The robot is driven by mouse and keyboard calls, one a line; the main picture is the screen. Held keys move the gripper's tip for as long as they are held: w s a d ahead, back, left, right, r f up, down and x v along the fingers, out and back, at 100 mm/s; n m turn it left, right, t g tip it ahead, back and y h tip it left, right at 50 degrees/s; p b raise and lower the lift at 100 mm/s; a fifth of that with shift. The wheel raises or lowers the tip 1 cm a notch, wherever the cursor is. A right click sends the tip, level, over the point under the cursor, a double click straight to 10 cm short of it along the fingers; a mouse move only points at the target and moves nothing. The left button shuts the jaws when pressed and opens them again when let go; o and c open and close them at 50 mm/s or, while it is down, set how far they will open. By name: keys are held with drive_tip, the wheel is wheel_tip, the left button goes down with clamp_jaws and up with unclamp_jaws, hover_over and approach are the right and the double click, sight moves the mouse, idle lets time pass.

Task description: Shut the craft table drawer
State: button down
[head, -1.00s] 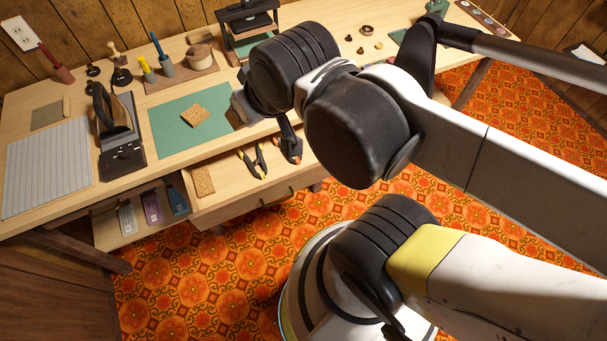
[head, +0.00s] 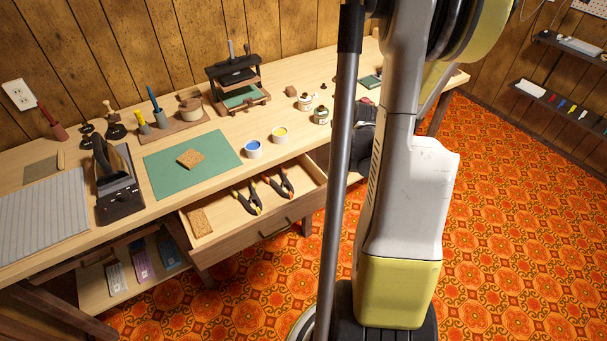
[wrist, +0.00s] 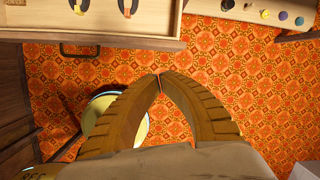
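The craft table drawer (head: 232,245) is pulled out from under the wooden table's front edge. In the head view my arm hides most of the gripper.
The craft table (head: 75,256) carries a green mat (head: 215,150), paint pots (head: 254,149), a small press (head: 236,80) and tools. A lower shelf (head: 95,290) with coloured packets is left of the drawer. The floor in front is clear.

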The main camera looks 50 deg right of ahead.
sight(335, 191)
drive_tip(key=shift+w+d+f+m+b, duration=0.5)
drive_tip(key=shift+f+b, duration=0.55)
drive_tip(key=shift+f, duration=1.15)
drive_tip(key=shift+w+d+f+m+b, duration=0.5)
drive_tip(key=shift+f+b, duration=0.5)
drive_tip(key=shift+f, duration=1.15)
drive_tip(key=shift+w+d+f+m+b, duration=0.5)
drive_tip(key=shift+f+b, duration=0.55)
drive_tip(key=shift+f, duration=1.15)
drive_tip(key=shift+w, duration=0.2)
